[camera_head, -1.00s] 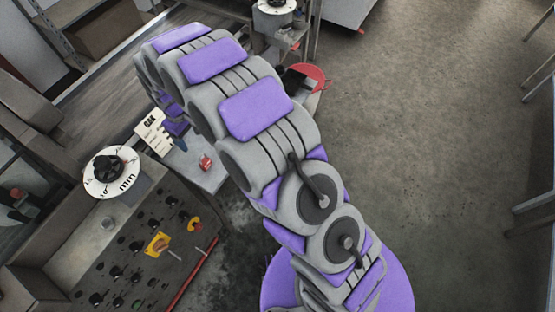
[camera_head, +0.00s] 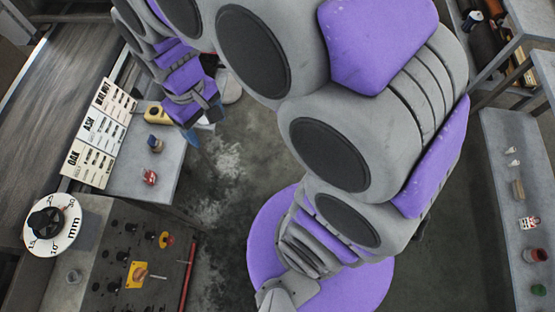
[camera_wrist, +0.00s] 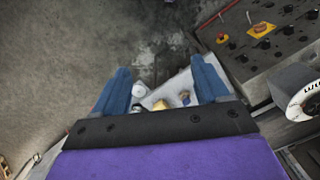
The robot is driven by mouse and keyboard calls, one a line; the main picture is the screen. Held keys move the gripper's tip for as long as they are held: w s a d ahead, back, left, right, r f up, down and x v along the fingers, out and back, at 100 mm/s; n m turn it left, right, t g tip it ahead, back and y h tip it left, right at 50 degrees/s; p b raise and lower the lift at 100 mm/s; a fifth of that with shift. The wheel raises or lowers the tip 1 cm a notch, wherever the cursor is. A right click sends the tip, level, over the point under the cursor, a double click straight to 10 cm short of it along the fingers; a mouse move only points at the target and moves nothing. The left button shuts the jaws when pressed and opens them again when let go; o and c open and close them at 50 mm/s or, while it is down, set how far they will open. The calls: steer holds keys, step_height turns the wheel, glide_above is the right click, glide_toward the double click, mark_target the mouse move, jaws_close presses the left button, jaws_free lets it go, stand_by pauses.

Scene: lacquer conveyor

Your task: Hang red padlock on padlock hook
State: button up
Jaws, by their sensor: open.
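A small red object (camera_head: 149,177), which looks like the red padlock, lies on the grey table left of centre in the head view. My gripper (camera_head: 203,125) hangs beyond it and to its right, apart from it. In the wrist view my gripper (camera_wrist: 162,82) shows two blue fingers spread wide with nothing held. Part of the grey table with small items shows beyond and between the fingers; I cannot pick out the padlock there. I cannot make out the padlock hook with certainty in either view.
A control panel (camera_head: 115,255) with black knobs, a yellow plate (camera_head: 137,275) and a red-and-yellow button (camera_head: 166,239) stands at lower left. A dial marked mm (camera_head: 52,224) and wood-name cards (camera_head: 98,135) are nearby. A shelf (camera_head: 500,200) with small items is at right.

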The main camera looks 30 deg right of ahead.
steer(key=s+d+m, duration=0.2)
steer(key=s+d, duration=0.1)
steer(key=s, duration=0.5)
steer(key=s+d+m+b, duration=0.1)
steer(key=s+d, duration=0.3)
steer(key=s, duration=0.5)
steer(key=shift+d+r+m+g, duration=0.25)
steer(key=shift+m+g, duration=0.05)
steer(key=shift+m, duration=0.3)
